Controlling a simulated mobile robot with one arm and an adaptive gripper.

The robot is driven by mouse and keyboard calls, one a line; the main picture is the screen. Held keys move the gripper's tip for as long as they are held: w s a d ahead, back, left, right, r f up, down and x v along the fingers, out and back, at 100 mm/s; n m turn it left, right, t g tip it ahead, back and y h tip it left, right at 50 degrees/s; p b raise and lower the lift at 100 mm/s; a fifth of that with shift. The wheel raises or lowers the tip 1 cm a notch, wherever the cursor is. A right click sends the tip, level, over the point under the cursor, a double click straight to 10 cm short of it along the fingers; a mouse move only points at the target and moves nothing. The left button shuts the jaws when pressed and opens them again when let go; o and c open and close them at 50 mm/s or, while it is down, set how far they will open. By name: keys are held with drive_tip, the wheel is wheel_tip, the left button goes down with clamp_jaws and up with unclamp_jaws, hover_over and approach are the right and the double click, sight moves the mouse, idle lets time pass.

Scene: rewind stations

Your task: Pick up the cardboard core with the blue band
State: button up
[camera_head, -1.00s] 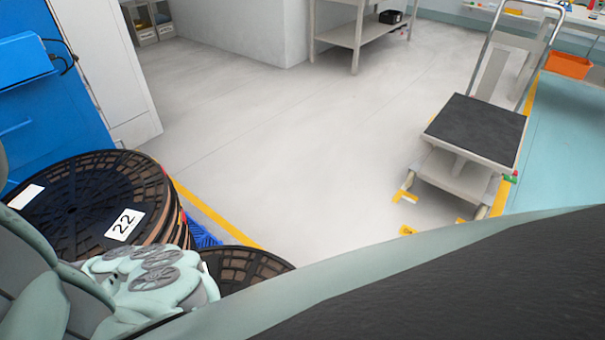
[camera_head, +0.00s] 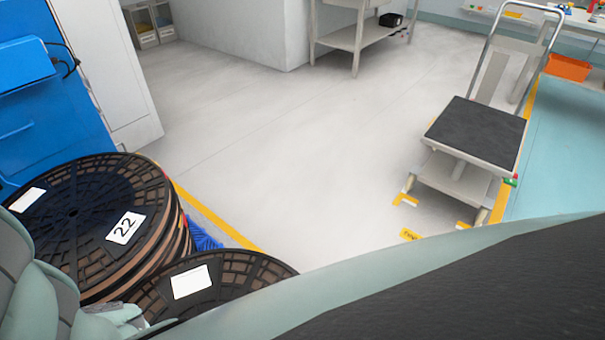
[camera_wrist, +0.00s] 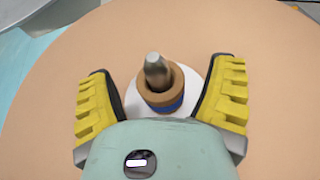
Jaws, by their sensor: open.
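The cardboard core with the blue band (camera_wrist: 171,98) shows in the wrist view as a brown ring with a blue stripe low on its side. A metal pin (camera_wrist: 156,71) stands up through it. My gripper (camera_wrist: 166,98) is open, with one yellow ribbed finger on each side of the core and a gap showing on both sides. The core sits above a pale disc on a round tan surface (camera_wrist: 60,65). In the head view the core does not show and the gripper's fingers are hidden.
Black reels (camera_head: 85,215) are stacked at the left, and another black reel (camera_head: 240,275) lies lower beside them. A blue cabinet (camera_head: 40,110) stands behind. A trolley (camera_head: 475,135) stands at the right. The floor between is clear.

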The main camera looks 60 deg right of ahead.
drive_tip(key=shift+a, duration=0.1)
drive_tip(key=shift+c, duration=0.3)
drive_tip(key=c, duration=1)
